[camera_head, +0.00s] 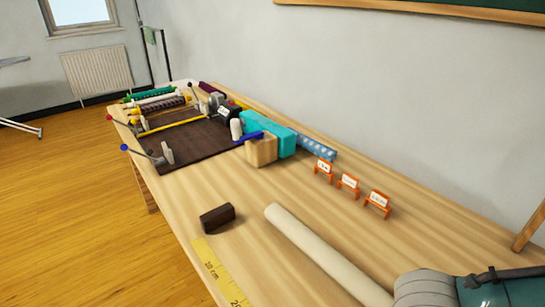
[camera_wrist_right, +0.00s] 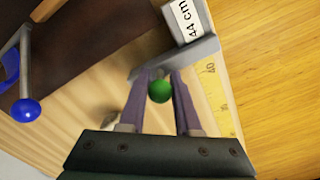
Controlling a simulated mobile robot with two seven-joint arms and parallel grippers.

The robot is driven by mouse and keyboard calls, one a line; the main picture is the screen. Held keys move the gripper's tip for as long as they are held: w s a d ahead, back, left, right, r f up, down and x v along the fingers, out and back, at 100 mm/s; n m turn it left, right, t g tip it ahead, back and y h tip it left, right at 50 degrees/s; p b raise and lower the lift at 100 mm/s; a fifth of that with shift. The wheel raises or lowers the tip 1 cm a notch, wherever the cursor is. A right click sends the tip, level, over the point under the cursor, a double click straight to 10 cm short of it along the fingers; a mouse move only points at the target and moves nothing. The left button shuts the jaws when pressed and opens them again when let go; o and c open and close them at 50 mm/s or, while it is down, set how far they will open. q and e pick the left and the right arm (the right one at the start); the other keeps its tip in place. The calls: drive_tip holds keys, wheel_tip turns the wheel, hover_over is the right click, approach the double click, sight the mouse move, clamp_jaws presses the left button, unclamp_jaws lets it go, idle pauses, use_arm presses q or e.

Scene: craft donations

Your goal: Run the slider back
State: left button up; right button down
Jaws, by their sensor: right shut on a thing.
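In the right wrist view, my right gripper (camera_wrist_right: 162,82) has its two fingers closed on the green knob (camera_wrist_right: 159,92), one finger on each side. A grey slider piece (camera_wrist_right: 201,49) lies just beyond the fingertips, and its white label (camera_wrist_right: 188,20) reads 44 cm. How the knob joins it is hidden. A yellow scale (camera_wrist_right: 218,105) runs beside it, with the figure 40 near the slider. In the head view, a yellow scale (camera_head: 218,273) marked 10 cm and 20 runs along the table's near left edge. Neither gripper shows there.
In the wrist view, a blue-ball lever (camera_wrist_right: 26,109) and a dark brown board (camera_wrist_right: 90,45) are on the left. In the head view, a brown block (camera_head: 217,216), a pale roll (camera_head: 325,250), several orange label stands (camera_head: 348,186) and a teal box (camera_head: 268,132) occupy the table.

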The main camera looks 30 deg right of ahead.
drive_tip(key=c, duration=0.6)
unclamp_jaws()
drive_tip(key=shift+r, duration=0.15)
wheel_tip(320, 180, up, 8)
drive_tip(key=p, duration=0.3)
drive_tip(key=shift+r, duration=0.85)
